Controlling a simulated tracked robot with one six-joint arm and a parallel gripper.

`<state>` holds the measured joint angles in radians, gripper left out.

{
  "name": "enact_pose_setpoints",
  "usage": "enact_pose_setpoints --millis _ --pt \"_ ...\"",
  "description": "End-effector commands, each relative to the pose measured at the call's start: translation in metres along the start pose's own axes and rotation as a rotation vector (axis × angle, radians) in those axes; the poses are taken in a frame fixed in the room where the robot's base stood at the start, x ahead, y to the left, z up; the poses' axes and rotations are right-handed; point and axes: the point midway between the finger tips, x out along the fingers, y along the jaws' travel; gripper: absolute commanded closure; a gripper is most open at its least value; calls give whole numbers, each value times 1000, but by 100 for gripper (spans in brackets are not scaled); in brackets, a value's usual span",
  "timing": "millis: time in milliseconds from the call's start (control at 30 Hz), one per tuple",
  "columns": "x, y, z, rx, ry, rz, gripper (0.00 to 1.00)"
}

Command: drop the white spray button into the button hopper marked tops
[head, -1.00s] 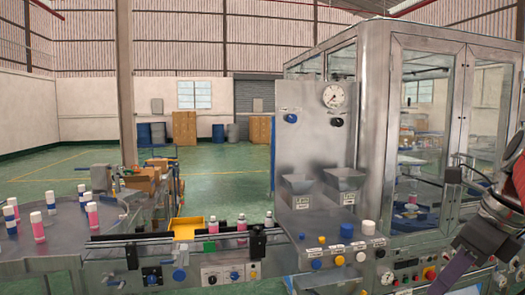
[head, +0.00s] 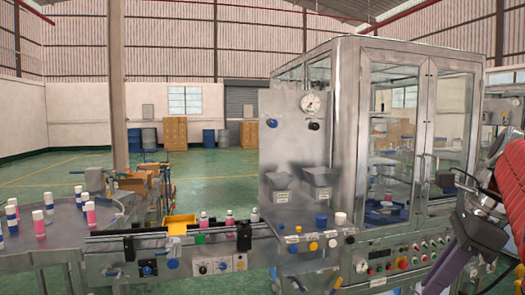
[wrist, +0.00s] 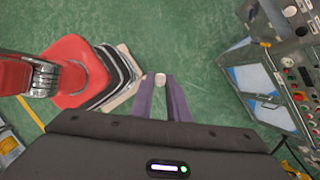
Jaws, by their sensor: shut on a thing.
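In the wrist view, my gripper (wrist: 161,84) has its two purple fingers shut on a small white spray button (wrist: 160,79) at their tips, above the green floor. In the head view, my gripper (head: 443,277) is at the lower right, pointing down and left; the button does not show there. Two grey metal hoppers, a left one (head: 278,180) and a right one (head: 318,179), are fixed side by side on the machine's steel front panel. Each has a small label, too small to read, so I cannot tell which says tops. My gripper is well right of both and nearer.
A steel machine cabinet (head: 345,150) with glass doors stands behind the hoppers. A ledge below them carries blue, yellow and white caps. Green floor is open beyond.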

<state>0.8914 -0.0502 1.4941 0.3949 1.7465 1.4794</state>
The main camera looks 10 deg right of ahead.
Motion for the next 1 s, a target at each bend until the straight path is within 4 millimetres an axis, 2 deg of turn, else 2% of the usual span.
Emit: enact_pose_setpoints --millis 267,567,767,1000 --pt "11 -21 3 -309 0 132 100" --pt "48 -56 20 -763 0 321 100" --pt "92 -80 42 -1072 0 450 100" --pt "167 -100 85 -1433 -1 600 100"
